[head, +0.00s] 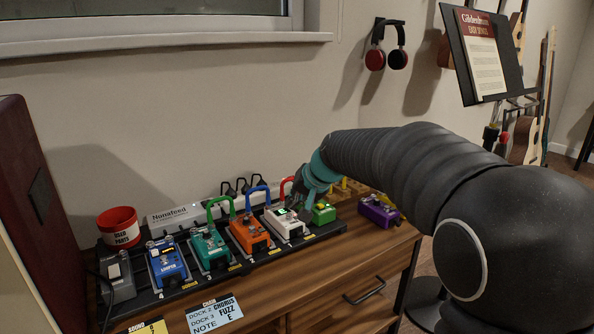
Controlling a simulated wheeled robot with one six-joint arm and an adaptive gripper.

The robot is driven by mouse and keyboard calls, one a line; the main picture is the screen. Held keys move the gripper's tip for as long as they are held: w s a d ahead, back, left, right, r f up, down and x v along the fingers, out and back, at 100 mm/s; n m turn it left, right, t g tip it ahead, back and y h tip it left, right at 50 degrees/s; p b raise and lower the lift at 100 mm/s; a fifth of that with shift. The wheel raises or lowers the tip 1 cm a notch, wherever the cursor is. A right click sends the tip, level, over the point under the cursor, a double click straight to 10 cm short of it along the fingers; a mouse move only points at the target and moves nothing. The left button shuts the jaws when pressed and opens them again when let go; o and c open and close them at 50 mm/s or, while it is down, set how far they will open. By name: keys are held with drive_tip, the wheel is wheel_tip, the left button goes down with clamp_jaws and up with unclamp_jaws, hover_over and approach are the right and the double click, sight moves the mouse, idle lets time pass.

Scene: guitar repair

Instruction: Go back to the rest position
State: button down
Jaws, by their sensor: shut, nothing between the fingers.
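Several pedals stand in a row on a black pedalboard (205,283) on the wooden cabinet. The white pedal (286,226) has a small bright green patch on its top and looks like the tuner, but I cannot read its name. My gripper (301,204) points down at the rear right of the white pedal, close to its top. It is shut with nothing in it. I cannot tell whether its tips touch the pedal. The arm and gripper hide part of the area behind it.
An orange pedal (250,236) is left of the white one and a small green pedal (323,213) right of it. Coloured handles rise behind several pedals. A purple pedal (379,211) lies off the board.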

drive_tip(key=s+d+h+p, duration=0.1)
drive_tip(key=s+d, duration=0.5)
drive_tip(key=s, duration=0.5)
drive_tip(key=s+d+f+h+p, duration=0.1)
drive_tip(key=s+d, duration=0.4)
drive_tip(key=s, duration=0.7)
drive_tip(key=s+d+f+n+h, duration=0.1)
drive_tip(key=s+d+h, duration=0.2)
drive_tip(key=s, duration=0.9)
drive_tip(key=d, duration=0.3)
drive_tip(key=shift+s+d+g+p, duration=0.15)
drive_tip(key=shift+d+g+p, duration=0.15)
drive_tip(key=shift+d+p, duration=0.1)
